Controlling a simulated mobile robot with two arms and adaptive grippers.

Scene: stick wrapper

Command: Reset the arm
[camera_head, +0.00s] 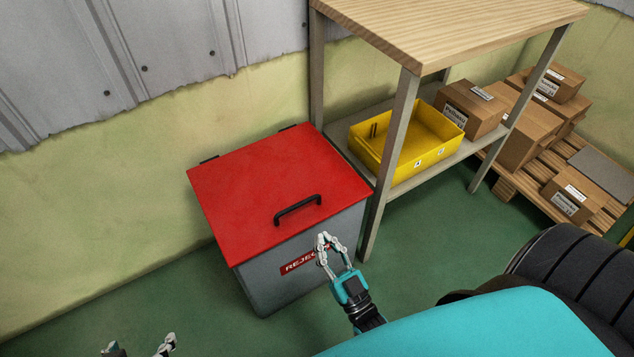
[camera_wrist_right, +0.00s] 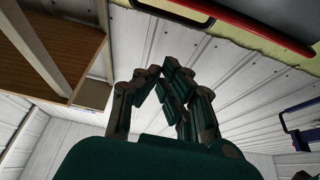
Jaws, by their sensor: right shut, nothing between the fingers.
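My right gripper (camera_head: 325,240) is in front of the grey reject bin, with its fingertips close together and nothing between them. In the right wrist view its fingers (camera_wrist_right: 160,75) point up and converge, also empty. My left gripper (camera_head: 166,345) shows only in part at the bottom left edge of the head view; its fingers are mostly cut off, so I cannot tell its state. The grey bin (camera_head: 262,280) has a shut red lid (camera_head: 260,180) with a black handle (camera_head: 298,208). The right gripper overlaps the bin's red label; I cannot tell whether it touches the bin.
A wooden-topped shelf (camera_head: 450,30) stands right of the bin. Its lower level holds a yellow tray (camera_head: 425,160) and a cardboard box (camera_head: 468,108). More boxes (camera_head: 525,135) sit on a pallet (camera_head: 520,180) at the right. Green floor (camera_head: 425,225) is free before the shelf.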

